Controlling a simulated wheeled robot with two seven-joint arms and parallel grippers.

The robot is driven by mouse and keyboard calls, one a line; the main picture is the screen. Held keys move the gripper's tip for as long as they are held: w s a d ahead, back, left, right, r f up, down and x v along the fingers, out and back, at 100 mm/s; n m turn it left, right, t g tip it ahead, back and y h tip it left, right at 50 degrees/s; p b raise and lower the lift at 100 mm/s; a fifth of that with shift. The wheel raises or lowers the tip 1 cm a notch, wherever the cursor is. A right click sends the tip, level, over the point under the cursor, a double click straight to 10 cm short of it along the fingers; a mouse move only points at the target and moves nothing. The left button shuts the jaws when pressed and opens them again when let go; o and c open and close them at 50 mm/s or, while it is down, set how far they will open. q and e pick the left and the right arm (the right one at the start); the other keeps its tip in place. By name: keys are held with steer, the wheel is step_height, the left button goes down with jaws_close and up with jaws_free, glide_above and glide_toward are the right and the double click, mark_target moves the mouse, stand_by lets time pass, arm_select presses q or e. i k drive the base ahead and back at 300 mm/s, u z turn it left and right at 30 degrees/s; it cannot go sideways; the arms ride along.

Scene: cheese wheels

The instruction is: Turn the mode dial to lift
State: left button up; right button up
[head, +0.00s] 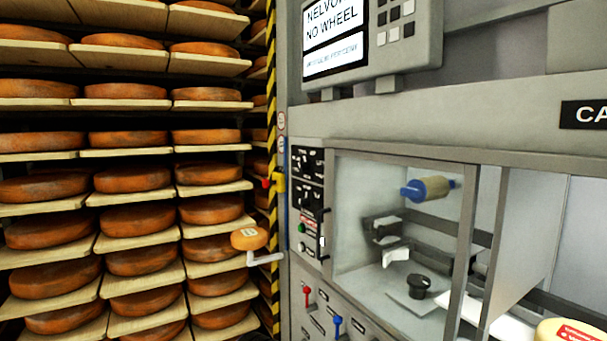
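No dial with a readable "mode" or "lift" label shows in the head view. A black round knob (418,286) stands on a pale plate inside the machine's windowed bay, right of centre; I cannot tell whether it is the mode dial. Left of the window is a narrow control strip with black panels (308,163) bearing small white marks too small to read. Below them are small buttons, one of them green (302,228). Neither of my grippers is in view.
Racks of orange cheese wheels (130,180) on boards fill the left. A yellow-black striped post (271,100) borders the machine. Red (307,292) and blue (337,324) levers sit low on its front. A screen (335,35) is above. A pale crank-like bar (265,259) sticks out left.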

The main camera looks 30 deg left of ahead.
mark_target(302, 167)
steer(key=u, duration=2.45)
steer(key=i, duration=1.55)
steer(key=z, duration=2.75)
